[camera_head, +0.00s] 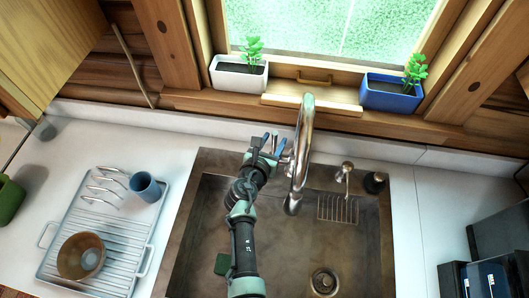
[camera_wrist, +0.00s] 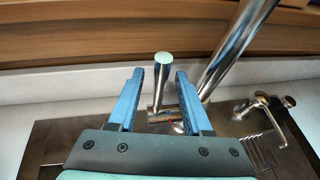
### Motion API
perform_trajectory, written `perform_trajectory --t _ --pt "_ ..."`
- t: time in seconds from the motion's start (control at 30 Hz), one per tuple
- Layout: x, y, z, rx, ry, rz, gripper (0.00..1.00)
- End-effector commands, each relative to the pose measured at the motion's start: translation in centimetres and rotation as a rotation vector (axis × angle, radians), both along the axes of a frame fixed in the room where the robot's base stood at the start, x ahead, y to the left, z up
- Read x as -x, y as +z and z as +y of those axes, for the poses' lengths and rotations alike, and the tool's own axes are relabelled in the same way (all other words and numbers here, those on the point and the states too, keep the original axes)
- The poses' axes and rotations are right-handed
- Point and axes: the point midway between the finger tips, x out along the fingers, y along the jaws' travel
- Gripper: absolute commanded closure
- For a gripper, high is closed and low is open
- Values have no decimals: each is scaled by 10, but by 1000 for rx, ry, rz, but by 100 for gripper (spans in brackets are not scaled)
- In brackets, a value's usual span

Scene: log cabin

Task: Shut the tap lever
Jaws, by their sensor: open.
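The chrome tap (camera_head: 303,135) stands at the back edge of the sink with a tall curved spout. In the wrist view, its spout (camera_wrist: 236,48) rises to the upper right. The tap lever (camera_wrist: 162,84) is a short chrome cylinder pointing up, with a pale round end. My gripper (camera_head: 270,141) is at the back left of the sink, just left of the spout. In the wrist view, its blue fingers (camera_wrist: 159,76) are open, and the lever appears in the gap between them, with room on both sides. I cannot tell whether the lever lies within the fingers' depth or beyond them.
The sink (camera_head: 290,250) is below. A small dispenser (camera_head: 346,170) and a dark-topped one (camera_head: 374,182) stand right of the tap. A white planter (camera_head: 239,78) and a blue planter (camera_head: 391,96) sit on the windowsill. A dish rack (camera_head: 110,225) is at left.

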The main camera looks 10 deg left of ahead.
Motion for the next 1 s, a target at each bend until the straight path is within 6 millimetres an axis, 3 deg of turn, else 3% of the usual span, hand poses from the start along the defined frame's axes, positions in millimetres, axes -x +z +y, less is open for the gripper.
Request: perform_trajectory --t 0.6,1.0 --pt "90 38 19 -1 3 1 50" --pt "107 47 22 -1 1 1 50"
